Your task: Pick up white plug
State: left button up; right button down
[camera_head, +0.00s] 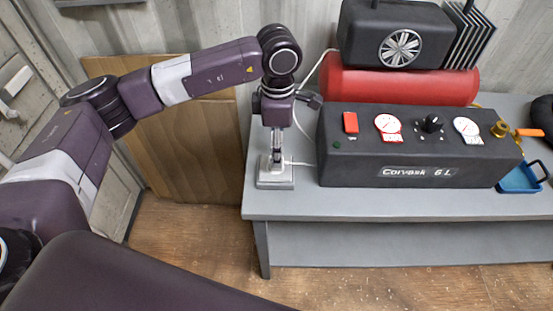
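A small light grey-and-white socket block (274,182) sits at the left end of the grey table. A small white piece that looks like the white plug (276,160) is at the top of this block, with a thin white cable running right from it toward the black compressor. My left gripper (276,148) points straight down over the block, with its fingertips at or just above the plug. The fingers hide part of the plug, and I cannot tell whether they are closed on it. My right gripper is not in view.
A black compressor box labelled "Corvask 6 L" (420,172) stands just right of the block, with a red tank (400,87) behind it. A blue tray (519,177) is at the right. A wooden panel (187,150) leans on the wall at left.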

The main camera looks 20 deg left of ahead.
pick_arm(q)
jog(key=f, duration=0.1)
jog(key=f+p, duration=0.1)
jog(key=f, duration=0.1)
jog(key=shift+s+a+f, duration=0.2)
jog(key=shift+a+f, duration=0.05)
jog(key=shift+f, duration=0.05)
jog(key=shift+w+f, duration=0.15)
jog(key=shift+f, duration=0.45)
grip_shut()
